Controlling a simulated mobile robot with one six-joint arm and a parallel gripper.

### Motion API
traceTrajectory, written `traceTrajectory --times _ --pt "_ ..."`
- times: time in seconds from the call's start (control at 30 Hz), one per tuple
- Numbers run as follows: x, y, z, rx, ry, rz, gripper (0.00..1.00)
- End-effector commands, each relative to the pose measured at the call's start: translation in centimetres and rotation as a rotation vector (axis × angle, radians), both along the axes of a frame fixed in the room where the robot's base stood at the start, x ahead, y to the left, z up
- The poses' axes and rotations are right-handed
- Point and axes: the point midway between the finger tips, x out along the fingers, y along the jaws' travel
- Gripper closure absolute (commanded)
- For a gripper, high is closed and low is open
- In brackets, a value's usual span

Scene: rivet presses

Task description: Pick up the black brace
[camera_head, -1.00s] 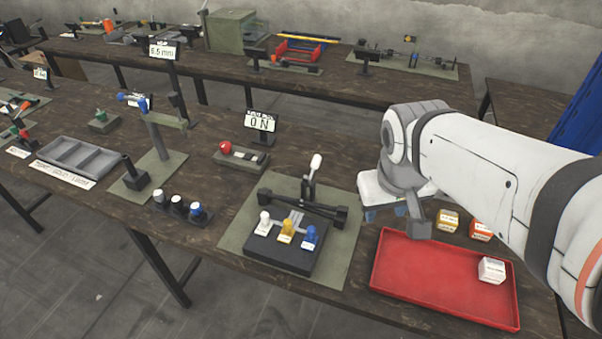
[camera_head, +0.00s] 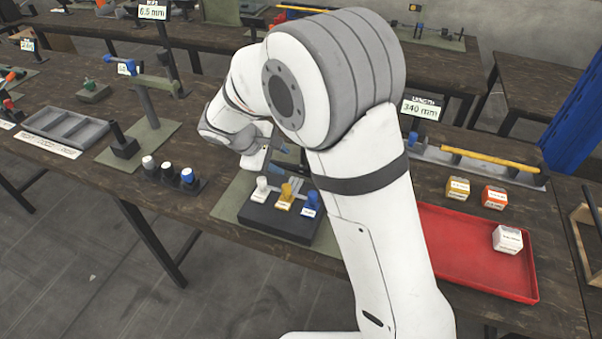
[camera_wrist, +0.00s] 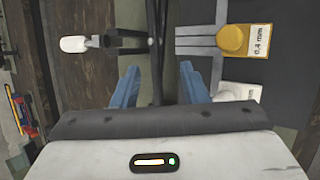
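A black bar that looks like the black brace (camera_wrist: 154,30) runs down the wrist view, passing between my fingers. My gripper (camera_wrist: 160,82) is open, with two blue fingers apart, one on each side of the bar, and no contact is visible. The fingers look close above the bar, but the exact height cannot be told. In the head view my gripper (camera_head: 279,150) is over the green mat, and my arm hides the brace there.
A black block (camera_head: 280,216) with white, yellow and blue knobs stands in front. A white-handled lever (camera_wrist: 74,44) lies beside the bar. A red tray (camera_head: 470,255) holding a white box (camera_head: 507,239) is at right. Several dark-based knobs (camera_head: 168,174) stand at left.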

Motion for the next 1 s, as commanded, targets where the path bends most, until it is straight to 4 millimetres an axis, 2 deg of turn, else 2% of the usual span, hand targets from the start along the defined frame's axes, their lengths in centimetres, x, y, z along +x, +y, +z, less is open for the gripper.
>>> traceTrajectory --times 0.37,0.5,0.77,1.0 --pt "2.0 -3.4 -3.1 0.000 0.004 -0.005 0.60" --pt "2.6 -4.0 -4.5 0.000 0.003 -0.003 0.60" --pt "2.7 -4.1 -4.8 0.003 0.001 -0.002 0.60" --pt "2.7 -4.1 -4.8 0.002 0.002 -0.001 0.78"
